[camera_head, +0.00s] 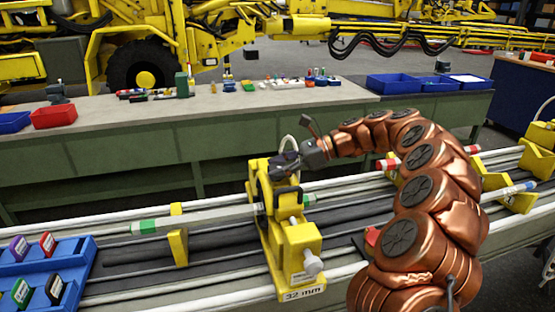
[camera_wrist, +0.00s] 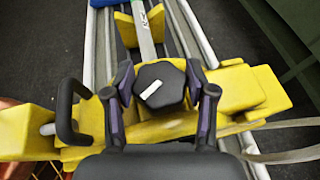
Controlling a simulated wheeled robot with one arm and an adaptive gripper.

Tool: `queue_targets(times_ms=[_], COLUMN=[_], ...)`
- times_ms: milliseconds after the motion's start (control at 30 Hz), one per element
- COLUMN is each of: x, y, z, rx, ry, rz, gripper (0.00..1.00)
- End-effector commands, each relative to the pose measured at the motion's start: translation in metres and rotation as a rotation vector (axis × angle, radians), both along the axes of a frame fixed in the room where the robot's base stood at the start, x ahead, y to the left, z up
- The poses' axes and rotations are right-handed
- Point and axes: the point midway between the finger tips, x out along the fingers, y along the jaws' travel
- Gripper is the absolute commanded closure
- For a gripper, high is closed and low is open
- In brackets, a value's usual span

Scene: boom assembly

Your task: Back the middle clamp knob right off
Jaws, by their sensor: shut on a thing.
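The middle clamp is a yellow block (camera_head: 297,246) on the rail bench in the head view, with a "32 mm" label at its foot. In the wrist view its yellow body (camera_wrist: 232,88) lies across the rails. The clamp knob (camera_wrist: 160,86) is black and lobed with a white mark on top. My gripper (camera_wrist: 161,92) has one finger on each side of the knob and is shut on it. In the head view my gripper (camera_head: 286,166) is at the top of the clamp and hides the knob. A grey bar with a green band (camera_head: 190,221) runs into the clamp.
A black handle (camera_wrist: 70,112) stands beside the knob on the clamp. A yellow support (camera_head: 177,236) stands to the left. A blue tray (camera_head: 88,262) with coloured labelled pieces is at the lower left. A workbench (camera_head: 230,105) with blue bins stands behind.

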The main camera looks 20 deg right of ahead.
Motion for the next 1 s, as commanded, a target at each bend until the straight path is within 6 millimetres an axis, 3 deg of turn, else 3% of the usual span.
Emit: queue_targets(times_ms=[1000], x=[-0.0002], y=[0.0004], z=[0.0024], rx=[0.000], ry=[0.004], rz=[0.330], gripper=[0.79])
